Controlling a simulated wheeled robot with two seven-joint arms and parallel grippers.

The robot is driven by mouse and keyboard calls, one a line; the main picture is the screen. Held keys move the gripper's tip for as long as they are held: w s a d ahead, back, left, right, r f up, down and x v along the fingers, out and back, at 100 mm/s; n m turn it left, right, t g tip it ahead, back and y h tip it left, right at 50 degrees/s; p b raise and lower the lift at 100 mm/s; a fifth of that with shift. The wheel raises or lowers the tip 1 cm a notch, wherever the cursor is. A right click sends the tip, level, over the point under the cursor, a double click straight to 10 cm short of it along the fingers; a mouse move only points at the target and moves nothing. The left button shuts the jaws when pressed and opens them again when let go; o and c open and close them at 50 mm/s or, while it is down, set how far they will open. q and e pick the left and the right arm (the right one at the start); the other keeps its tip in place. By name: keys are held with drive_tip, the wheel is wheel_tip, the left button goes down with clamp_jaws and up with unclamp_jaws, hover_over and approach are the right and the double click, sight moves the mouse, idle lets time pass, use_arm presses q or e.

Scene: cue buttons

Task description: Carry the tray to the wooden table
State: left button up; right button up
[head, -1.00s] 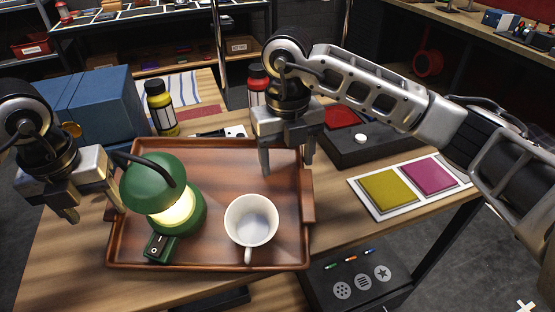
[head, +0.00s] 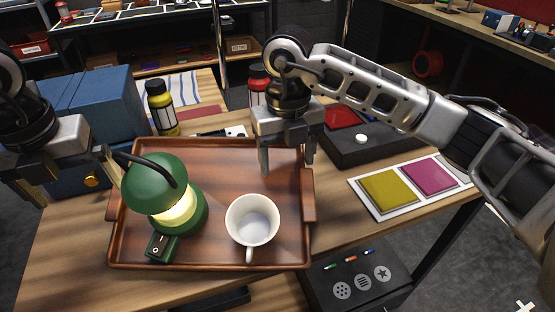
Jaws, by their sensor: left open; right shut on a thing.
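The brown wooden tray (head: 215,262) lies on a wood-topped table (head: 60,255). A green lamp (head: 158,190), lit, stands on its left half, and a white cup (head: 252,219) stands on its right half. My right gripper (head: 287,160) is shut on the tray near its far right corner, with one finger inside the rim and the other by the right wall. My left gripper (head: 72,182) is open and empty, beyond the tray's left side. Its right finger is close to the lamp in the picture.
A blue box (head: 105,98) and a yellow bottle (head: 161,108) stand behind the tray. A red bottle (head: 258,82) is behind my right gripper. A dark box (head: 372,148) and a card with yellow and pink squares (head: 408,186) lie to the right. Shelving stands at the back.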

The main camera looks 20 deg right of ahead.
drive_tip(key=shift+a, duration=0.55)
use_arm(q)
drive_tip(key=r, duration=0.3)
drive_tip(key=shift+s+r, duration=0.1)
drive_tip(key=shift+s, duration=0.1)
use_arm(e)
drive_tip(key=o, duration=0.8)
drive_tip(key=shift+a, duration=0.1)
drive_tip(key=shift+w+a, duration=0.1)
use_arm(q)
drive_tip(key=shift+a, duration=0.1)
use_arm(e)
drive_tip(key=shift+d, duration=0.2)
use_arm(q)
drive_tip(key=shift+w, duration=0.1)
use_arm(e)
drive_tip(key=shift+r, duration=0.1)
drive_tip(key=r, duration=0.8)
drive_tip(key=d+r, duration=0.1)
drive_tip(key=r, duration=0.2)
drive_tip(key=shift+r, duration=0.4)
